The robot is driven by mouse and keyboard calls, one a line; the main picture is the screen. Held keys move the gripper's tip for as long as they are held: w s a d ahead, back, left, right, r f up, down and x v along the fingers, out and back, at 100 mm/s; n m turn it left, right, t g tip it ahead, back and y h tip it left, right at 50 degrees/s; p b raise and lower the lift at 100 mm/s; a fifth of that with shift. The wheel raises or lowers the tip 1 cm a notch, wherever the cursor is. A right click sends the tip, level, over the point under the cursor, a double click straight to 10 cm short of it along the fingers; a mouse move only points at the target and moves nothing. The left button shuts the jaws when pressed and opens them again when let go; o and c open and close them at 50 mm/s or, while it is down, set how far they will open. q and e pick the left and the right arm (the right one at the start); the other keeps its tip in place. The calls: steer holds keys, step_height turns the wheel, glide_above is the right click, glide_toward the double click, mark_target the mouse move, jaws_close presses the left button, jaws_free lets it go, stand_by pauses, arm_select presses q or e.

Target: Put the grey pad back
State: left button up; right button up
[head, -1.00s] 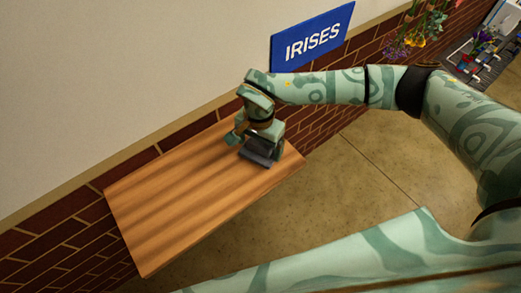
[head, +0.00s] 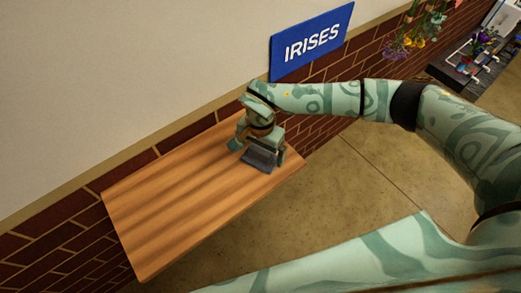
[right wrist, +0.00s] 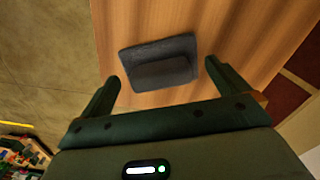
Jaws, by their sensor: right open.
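The grey pad (head: 259,159) lies on the wooden shelf (head: 180,205), near its right end. In the right wrist view the pad (right wrist: 152,52) is a dark grey slab with a raised block (right wrist: 162,72) on it. My right gripper (head: 258,148) is directly over the pad and hides part of it in the head view. In the right wrist view the right gripper (right wrist: 162,72) is open, with one finger on each side of the pad and clear gaps between. I cannot tell its exact height above the pad. My left gripper is not in view.
A blue IRISES sign (head: 311,41) hangs on the wall above the shelf. The brick wall (head: 60,222) runs along the shelf's back. Hanging flowers (head: 412,35) and a dark stand with flowers (head: 478,60) are at the far right. The shelf's left part is bare.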

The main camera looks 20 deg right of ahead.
mark_target(260, 150)
step_height(260, 150, up, 11)
steer(key=p, duration=0.2)
